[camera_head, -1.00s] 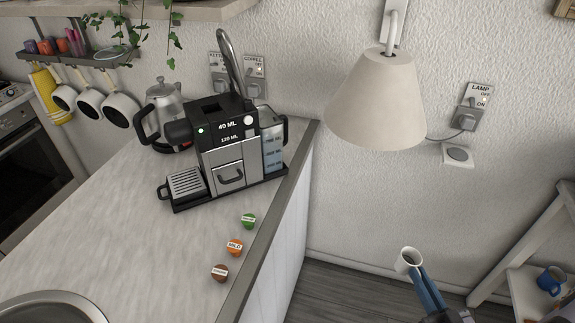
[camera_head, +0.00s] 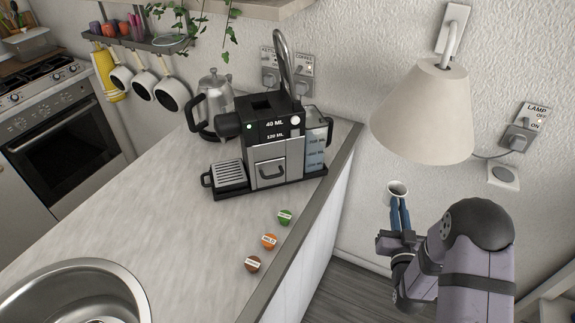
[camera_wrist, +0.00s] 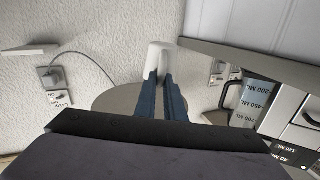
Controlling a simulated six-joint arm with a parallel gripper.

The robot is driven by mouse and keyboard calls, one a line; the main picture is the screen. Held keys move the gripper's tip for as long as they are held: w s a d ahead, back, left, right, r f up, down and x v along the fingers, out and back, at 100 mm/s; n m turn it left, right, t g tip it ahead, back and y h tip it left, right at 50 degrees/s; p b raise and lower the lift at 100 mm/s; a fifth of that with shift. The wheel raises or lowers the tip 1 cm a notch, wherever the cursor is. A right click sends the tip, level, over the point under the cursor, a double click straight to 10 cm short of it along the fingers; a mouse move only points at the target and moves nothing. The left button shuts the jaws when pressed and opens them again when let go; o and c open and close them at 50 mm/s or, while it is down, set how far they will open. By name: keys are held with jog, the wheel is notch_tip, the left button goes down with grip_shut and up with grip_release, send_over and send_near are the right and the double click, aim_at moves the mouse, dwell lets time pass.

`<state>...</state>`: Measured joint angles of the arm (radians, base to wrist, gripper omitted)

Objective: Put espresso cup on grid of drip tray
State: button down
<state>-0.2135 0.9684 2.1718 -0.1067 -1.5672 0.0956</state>
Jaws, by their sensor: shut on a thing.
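The white espresso cup (camera_head: 397,189) is held at the tips of my gripper (camera_head: 400,212), to the right of the counter's edge and below the lamp shade. In the wrist view the cup (camera_wrist: 160,56) sits between the blue fingers of my gripper (camera_wrist: 163,85), which are shut on it. In the head view its open top faces up. The drip tray with its slatted grid (camera_head: 229,174) is at the left front of the black and silver coffee machine (camera_head: 275,140). The grid is bare and well to the left of my gripper.
Three capsules, green (camera_head: 285,217), orange (camera_head: 269,241) and brown (camera_head: 253,264), lie on the counter (camera_head: 180,220) before the machine. A sink (camera_head: 125,285) is at front left. The lamp shade (camera_head: 423,110) hangs above the cup. A kettle (camera_head: 214,100) stands behind the machine.

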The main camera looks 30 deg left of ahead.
jog(key=s+a+r+m+h, duration=0.1)
jog(key=s+a+r, duration=0.2)
jog(key=a+r, duration=0.4)
jog(key=s+a+r+h+p, duration=0.1)
jog(key=s+a+r, duration=0.2)
jog(key=a+r, duration=0.4)
jog(key=s+a+r+m+h, duration=0.1)
jog(key=s+a+r, duration=0.2)
jog(key=a+r, duration=0.4)
jog(key=s+a+f+n+y+b, duration=0.1)
jog(key=s+a+f+b, duration=0.2)
jog(key=s+a, duration=0.35)
jog(key=s+a+f+n+y+b, duration=0.2)
jog(key=s+a+f+b, duration=0.15)
jog(key=s, duration=0.65)
jog(key=s+a+f+n+y+b, duration=0.1)
jog(key=s+a+f+b, duration=0.15)
jog(key=s+a, duration=0.5)
jog(key=p, duration=0.4)
send_over(223, 177)
jog(key=s+d, duration=0.3)
jog(key=shift+s+f+g, duration=0.2)
jog(key=shift+f+g, duration=0.1)
jog(key=shift+f, duration=0.4)
jog(key=shift+f, duration=0.6)
